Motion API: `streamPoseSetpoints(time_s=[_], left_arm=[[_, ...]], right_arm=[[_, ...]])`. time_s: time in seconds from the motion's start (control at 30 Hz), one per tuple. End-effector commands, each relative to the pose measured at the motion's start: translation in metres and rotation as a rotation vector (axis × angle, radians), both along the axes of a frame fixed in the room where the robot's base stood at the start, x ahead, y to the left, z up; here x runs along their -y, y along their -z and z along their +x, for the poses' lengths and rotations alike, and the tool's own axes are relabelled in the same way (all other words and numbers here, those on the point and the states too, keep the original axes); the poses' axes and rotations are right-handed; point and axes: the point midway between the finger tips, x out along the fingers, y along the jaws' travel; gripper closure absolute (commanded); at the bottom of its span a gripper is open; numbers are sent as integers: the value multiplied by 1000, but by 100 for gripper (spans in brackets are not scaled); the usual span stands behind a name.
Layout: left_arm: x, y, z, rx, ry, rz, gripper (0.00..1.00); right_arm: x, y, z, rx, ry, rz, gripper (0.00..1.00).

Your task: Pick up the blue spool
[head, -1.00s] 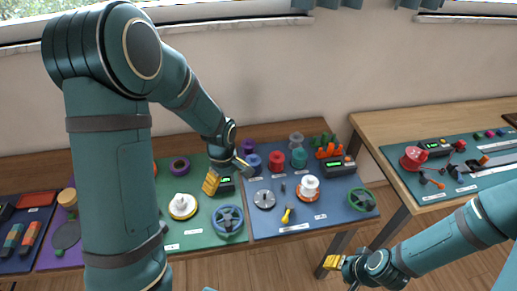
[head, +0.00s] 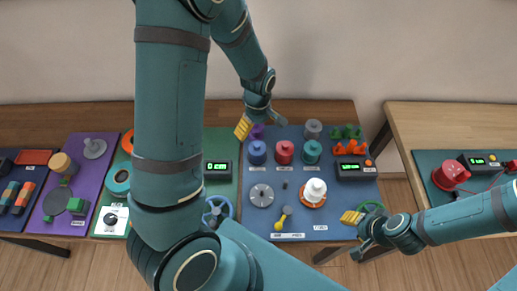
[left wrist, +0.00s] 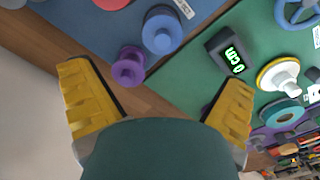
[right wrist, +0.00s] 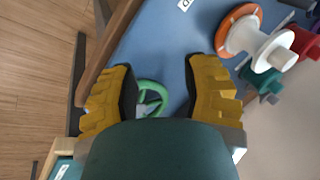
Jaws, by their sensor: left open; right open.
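The blue spool (head: 257,153) stands on the blue mat, at the left end of a row with a red spool (head: 284,152) and a teal spool (head: 312,151). It also shows in the left wrist view (left wrist: 162,33), beyond the fingertips. A purple spool (left wrist: 128,68) stands just behind it, nearer my left gripper. My left gripper (head: 259,121) is open and empty above the back edge of the mat, near the purple spool and apart from the blue one. My right gripper (head: 356,233) is open at the mat's front right corner, with a green wheel (right wrist: 152,98) between its fingers in the right wrist view.
A white spool (head: 314,190), a grey disc (head: 261,195) and a yellow-handled tool (head: 283,218) lie in front of the row. A meter box (head: 355,169) stands to the right, a grey spool (head: 313,129) behind. A gap separates the right-hand table (head: 400,125).

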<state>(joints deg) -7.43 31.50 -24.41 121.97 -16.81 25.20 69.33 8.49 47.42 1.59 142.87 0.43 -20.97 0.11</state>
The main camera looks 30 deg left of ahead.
Motion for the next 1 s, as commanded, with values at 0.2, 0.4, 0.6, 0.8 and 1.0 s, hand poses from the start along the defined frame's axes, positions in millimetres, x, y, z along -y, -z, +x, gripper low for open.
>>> streamPoseSetpoints(time_s=[0.2, 0.4, 0.6, 0.8, 1.0], left_arm=[[0, 37, 0, -1, 1, 0, 0], [0, 48, 0, 1, 0, 0, 0], [-1, 74, -6, -3, 0, -1, 0], [-1, 96, -6, 0, 0, 0, 0], [-1, 98, -5, 2, 0, -1, 0]], right_arm=[[0, 4, 1, 1, 0, -1, 53], [0, 5, 1, 1, 0, -1, 53], [0, 5, 1, 1, 0, -1, 53], [0, 6, 1, 1, 0, -1, 53], [0, 6, 1, 1, 0, -1, 53]])
